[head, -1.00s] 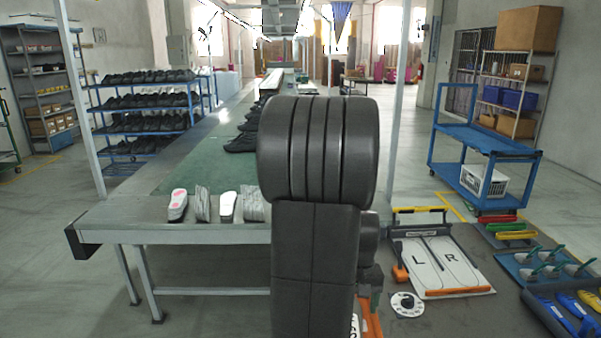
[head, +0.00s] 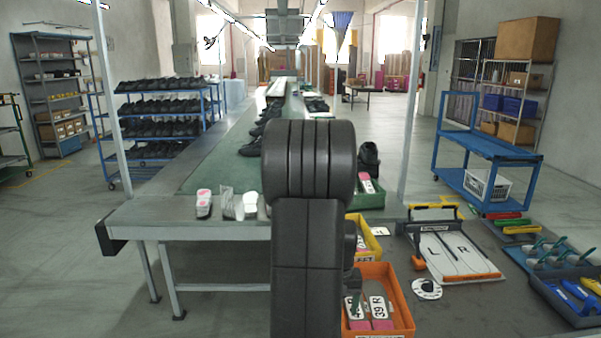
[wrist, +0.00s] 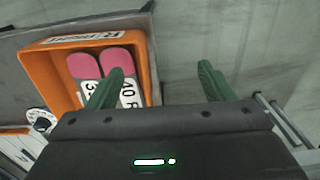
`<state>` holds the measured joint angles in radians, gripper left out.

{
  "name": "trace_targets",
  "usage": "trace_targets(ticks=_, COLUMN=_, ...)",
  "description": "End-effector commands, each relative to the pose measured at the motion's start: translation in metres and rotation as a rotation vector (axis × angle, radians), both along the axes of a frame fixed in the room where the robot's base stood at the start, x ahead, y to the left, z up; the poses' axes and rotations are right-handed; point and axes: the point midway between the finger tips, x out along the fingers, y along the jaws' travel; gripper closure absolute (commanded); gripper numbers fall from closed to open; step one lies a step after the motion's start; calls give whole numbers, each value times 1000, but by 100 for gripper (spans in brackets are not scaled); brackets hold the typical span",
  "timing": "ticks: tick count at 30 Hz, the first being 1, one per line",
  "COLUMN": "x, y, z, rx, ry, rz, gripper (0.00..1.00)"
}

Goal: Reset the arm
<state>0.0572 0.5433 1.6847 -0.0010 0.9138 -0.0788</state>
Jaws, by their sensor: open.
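The left finger overlaps the view of an orange bin (wrist: 42,78) holding pink-and-white labelled insoles (wrist: 84,68). The right finger is over bare grey floor. The orange bin (head: 402,300) also shows in the head view, right of my arm.
A long bench (head: 150,212) holds insoles and dark shoes. A yellow bin (head: 378,254), an L/R board (head: 455,255), a white dial (head: 426,289) and tool trays lie to the right. A blue cart (head: 487,146) and shoe rack (head: 160,130) stand behind.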

Motion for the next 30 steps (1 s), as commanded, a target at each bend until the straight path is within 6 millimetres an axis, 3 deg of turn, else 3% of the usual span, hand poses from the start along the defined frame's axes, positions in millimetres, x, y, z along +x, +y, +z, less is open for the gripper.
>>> trace_targets(ticks=13, x=54, y=47, z=-48, rx=0, ry=0, rz=-10, gripper=25)
trace_targets(ticks=19, x=64, y=58, z=-61, rx=1, ry=0, rz=-14, gripper=25)
trace_targets(ticks=30, x=66, y=60, z=-63, rx=1, ry=-1, rz=-16, gripper=25)
